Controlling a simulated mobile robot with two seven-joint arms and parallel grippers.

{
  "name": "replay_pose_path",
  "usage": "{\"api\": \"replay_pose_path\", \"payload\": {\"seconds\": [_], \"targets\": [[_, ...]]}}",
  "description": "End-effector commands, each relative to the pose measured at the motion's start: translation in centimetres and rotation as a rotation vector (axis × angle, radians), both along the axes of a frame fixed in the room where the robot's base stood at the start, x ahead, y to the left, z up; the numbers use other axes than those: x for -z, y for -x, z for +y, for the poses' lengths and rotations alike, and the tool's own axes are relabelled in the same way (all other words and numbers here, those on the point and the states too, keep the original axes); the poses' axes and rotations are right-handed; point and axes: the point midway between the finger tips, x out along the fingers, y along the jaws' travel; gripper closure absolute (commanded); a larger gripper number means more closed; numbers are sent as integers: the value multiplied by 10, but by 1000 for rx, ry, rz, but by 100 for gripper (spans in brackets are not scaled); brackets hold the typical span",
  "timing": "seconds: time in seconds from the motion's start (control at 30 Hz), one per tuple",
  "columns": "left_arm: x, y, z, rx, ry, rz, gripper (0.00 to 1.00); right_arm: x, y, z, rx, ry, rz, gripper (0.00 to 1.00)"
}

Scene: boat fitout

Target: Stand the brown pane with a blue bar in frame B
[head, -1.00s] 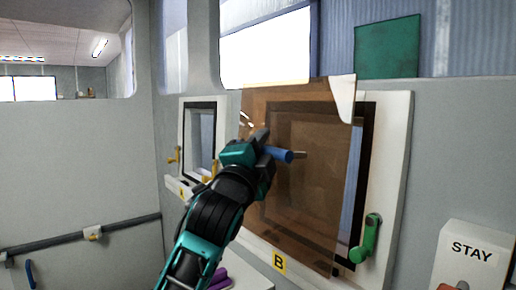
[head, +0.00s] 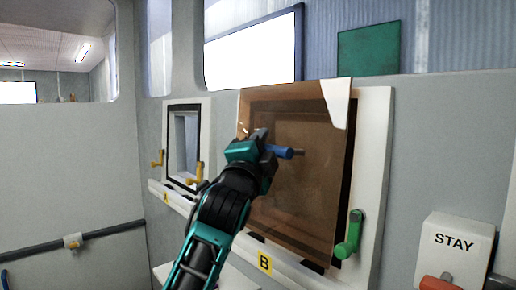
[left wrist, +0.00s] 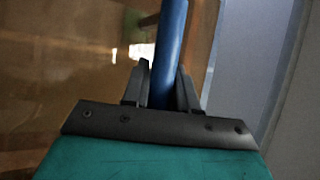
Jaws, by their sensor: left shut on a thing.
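The brown see-through pane (head: 310,205) with a white corner patch stands upright in front of frame B (head: 372,150), covering most of its opening. A dark strip of the opening shows at the pane's right edge. My left gripper (head: 268,153) is shut on the pane's blue bar (head: 284,152). In the left wrist view the blue bar (left wrist: 170,45) runs between the two fingers, with the brown pane (left wrist: 60,70) behind. I cannot tell whether the pane touches the frame. The yellow B label (head: 265,263) is below it. My right gripper is not in view.
A green handle (head: 350,235) sits at the frame's lower right. Frame A (head: 168,150), with yellow handles (head: 194,175), is to the left. A rail (head: 100,234) runs along the left wall.

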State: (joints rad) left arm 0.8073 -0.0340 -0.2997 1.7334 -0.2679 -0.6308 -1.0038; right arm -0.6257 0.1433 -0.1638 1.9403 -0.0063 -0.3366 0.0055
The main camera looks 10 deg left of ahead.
Motion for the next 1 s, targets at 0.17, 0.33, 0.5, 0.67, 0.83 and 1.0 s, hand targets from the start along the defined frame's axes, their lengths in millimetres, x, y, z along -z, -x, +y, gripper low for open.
{"api": "replay_pose_path", "payload": {"seconds": [0.17,0.33,0.5,0.67,0.83,1.0], "targets": [[-4,-4,-5,2,3,-13,100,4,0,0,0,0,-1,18],[-2,-10,-10,3,3,-13,100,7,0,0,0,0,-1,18],[6,-11,-11,3,3,-12,100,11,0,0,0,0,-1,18],[12,-11,-11,3,2,-13,100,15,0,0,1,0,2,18],[18,-12,-12,3,2,-14,100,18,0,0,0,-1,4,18],[22,-13,-12,4,1,-13,100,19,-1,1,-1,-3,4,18]]}}
